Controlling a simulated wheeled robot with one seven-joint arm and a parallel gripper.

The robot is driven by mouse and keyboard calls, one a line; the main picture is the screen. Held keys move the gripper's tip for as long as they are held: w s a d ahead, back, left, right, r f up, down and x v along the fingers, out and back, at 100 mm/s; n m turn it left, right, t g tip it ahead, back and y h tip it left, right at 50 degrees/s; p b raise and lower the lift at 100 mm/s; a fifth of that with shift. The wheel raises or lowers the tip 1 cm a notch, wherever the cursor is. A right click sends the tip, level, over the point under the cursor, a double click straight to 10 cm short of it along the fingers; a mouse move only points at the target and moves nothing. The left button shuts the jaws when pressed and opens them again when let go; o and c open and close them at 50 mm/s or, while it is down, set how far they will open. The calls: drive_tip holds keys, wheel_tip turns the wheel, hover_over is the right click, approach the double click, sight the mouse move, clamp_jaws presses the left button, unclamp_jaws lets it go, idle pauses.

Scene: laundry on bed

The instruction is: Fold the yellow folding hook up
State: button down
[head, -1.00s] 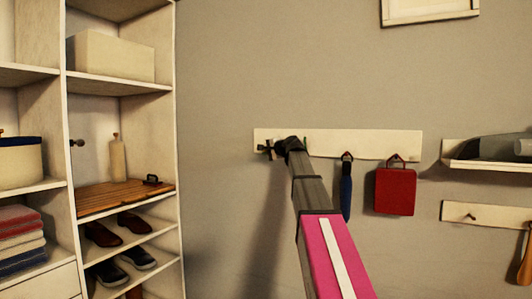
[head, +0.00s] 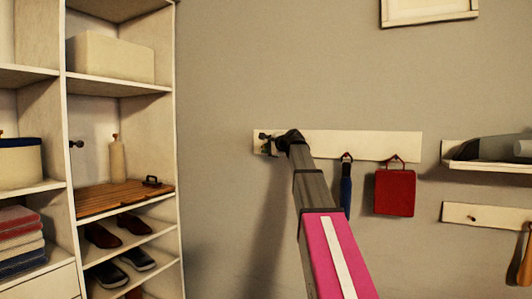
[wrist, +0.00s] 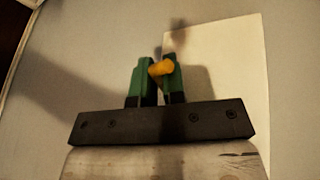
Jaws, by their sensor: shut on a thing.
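The yellow folding hook (wrist: 161,68) shows in the wrist view as a small yellow-orange piece between the green fingertips of my gripper (wrist: 156,74). My gripper is shut on it. The hook's base and hinge are hidden behind the fingers, so its exact angle cannot be told. In the head view my gripper (head: 268,143) is at the left end of the white wall board (head: 370,145). The hook itself is hidden there by my wrist. The board also shows behind the fingers in the wrist view (wrist: 232,75).
A blue-handled item (head: 346,188) and a red bag-like item (head: 395,192) hang from the board to the right of my arm. A shelf unit (head: 170,60) stands at the left. A wall shelf (head: 490,165) and a second hook board (head: 490,215) are at the right.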

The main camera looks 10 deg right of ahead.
drive_tip(key=shift+r+m+g+y, duration=0.35)
drive_tip(key=shift+m+g, duration=0.25)
drive_tip(key=shift+m, duration=0.1)
drive_tip(key=c, duration=1.2)
unclamp_jaws()
drive_tip(key=shift+a, duration=0.1)
drive_tip(key=shift+c, duration=0.2)
drive_tip(key=v, duration=1)
drive_tip(key=shift+s+d+r, duration=0.2)
drive_tip(key=shift+s+r, duration=0.05)
drive_tip(key=shift+r, duration=0.05)
drive_tip(key=shift+c, duration=0.3)
